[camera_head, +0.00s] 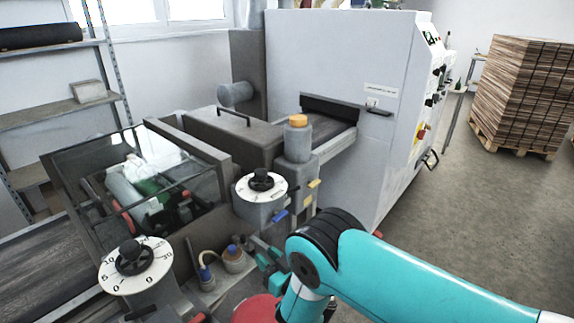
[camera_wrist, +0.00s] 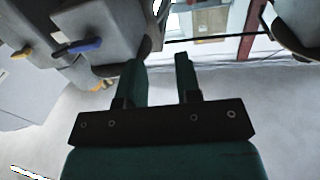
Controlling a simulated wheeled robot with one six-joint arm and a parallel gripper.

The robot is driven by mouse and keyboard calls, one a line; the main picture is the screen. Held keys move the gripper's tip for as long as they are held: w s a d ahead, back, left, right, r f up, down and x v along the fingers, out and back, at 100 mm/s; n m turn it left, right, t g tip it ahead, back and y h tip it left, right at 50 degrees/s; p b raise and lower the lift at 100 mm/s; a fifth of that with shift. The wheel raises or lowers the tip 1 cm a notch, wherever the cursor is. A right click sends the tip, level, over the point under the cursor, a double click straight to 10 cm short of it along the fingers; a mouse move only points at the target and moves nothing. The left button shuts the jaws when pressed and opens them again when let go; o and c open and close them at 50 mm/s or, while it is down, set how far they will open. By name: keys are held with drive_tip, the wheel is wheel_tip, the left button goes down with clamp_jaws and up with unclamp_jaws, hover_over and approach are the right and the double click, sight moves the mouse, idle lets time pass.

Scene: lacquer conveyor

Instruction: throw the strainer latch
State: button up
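The lacquer machine has a blue lever (camera_head: 280,216) below the white dial and a yellow lever (camera_head: 313,183) beside the grey post. In the wrist view the blue lever (camera_wrist: 78,47) and the yellow lever (camera_wrist: 21,52) are at the upper left, left of my fingers. No part is marked as the strainer latch, so I cannot tell which one it is. My gripper (camera_wrist: 159,58) has its two teal fingers apart with nothing between them. In the head view my gripper (camera_head: 270,265) is partly hidden behind my arm, low beside the machine's front.
Two dials, one on the grey housing (camera_head: 262,187) and one nearer (camera_head: 135,263), face up. A small pot (camera_head: 234,260) and a red round thing (camera_head: 256,309) are close to my gripper. A large white cabinet (camera_head: 340,100) stands behind. Floor at right is clear before stacked boards (camera_head: 520,95).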

drive_tip(key=w+d+r+m+t+h+b, duration=0.1)
drive_tip(key=w+d+r+m+h+b, duration=0.1)
drive_tip(key=w+d+r+m+h, duration=0.55)
drive_tip(key=s+d+r+g+h+b, duration=0.1)
drive_tip(key=s+d+r+g+h, duration=0.15)
drive_tip(key=d+r+g, duration=0.4)
drive_tip(key=s+d+r+n+g+b, duration=0.1)
drive_tip(key=s+d+r+n+g, duration=0.1)
drive_tip(key=s, duration=0.9)
drive_tip(key=s+d+r+n+g+y+b, duration=0.1)
drive_tip(key=s+r, duration=0.4)
drive_tip(key=s, duration=0.7)
drive_tip(key=s+d+r+n+g+y+b, duration=0.1)
drive_tip(key=s+d+r+n+g+b, duration=0.1)
drive_tip(key=s, duration=0.9)
wheel_tip(320, 180, up, 2)
drive_tip(key=d+n+g, duration=0.1)
drive_tip(key=n+g, duration=0.1)
drive_tip(key=g, duration=0.1)
drive_tip(key=shift+s, duration=0.35)
